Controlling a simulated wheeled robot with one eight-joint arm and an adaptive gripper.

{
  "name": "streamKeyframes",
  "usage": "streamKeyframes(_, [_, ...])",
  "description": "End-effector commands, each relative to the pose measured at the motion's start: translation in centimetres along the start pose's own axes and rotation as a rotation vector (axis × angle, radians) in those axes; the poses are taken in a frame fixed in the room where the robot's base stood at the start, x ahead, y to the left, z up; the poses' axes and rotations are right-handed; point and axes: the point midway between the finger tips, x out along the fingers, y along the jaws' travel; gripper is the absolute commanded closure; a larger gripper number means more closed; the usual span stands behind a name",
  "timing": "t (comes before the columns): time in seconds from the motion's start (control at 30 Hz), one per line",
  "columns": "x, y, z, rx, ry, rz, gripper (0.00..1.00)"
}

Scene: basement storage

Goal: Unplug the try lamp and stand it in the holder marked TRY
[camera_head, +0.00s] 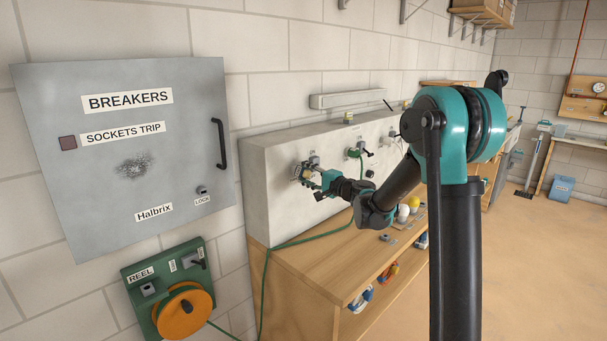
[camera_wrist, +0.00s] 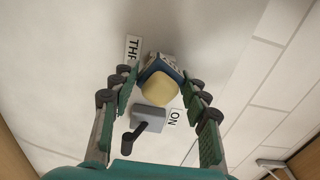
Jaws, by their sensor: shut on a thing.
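My gripper (camera_head: 308,174) is at the left part of the pale socket panel on the bench. No holder marked TRY can be made out.
A grey switch with a black lever (camera_wrist: 149,120) and an ON label sits just below the piece. The socket panel (camera_head: 272,190) stands on a wooden bench (camera_head: 310,265). Bulbs (camera_head: 404,213) lie further along it. A breaker cabinet (camera_head: 130,150) and orange cable reel (camera_head: 183,312) are left.

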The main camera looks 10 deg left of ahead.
Motion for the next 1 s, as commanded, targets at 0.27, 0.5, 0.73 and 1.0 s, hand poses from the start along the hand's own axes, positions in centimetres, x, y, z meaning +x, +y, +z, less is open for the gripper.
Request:
streamKeyframes(0.27, [0.2,-0.1,0.0,0.001,-0.001,-0.001,0.44])
streamKeyframes(0.5, [0.1,-0.1,0.0,0.001,0.0,-0.001,0.31])
streamKeyframes(0.73, [-0.2,0.0,0.0,0.0,0.0,0.0,0.31])
streamKeyframes(1.0, [-2.2,0.0,0.0,0.0,0.0,0.0,0.31])
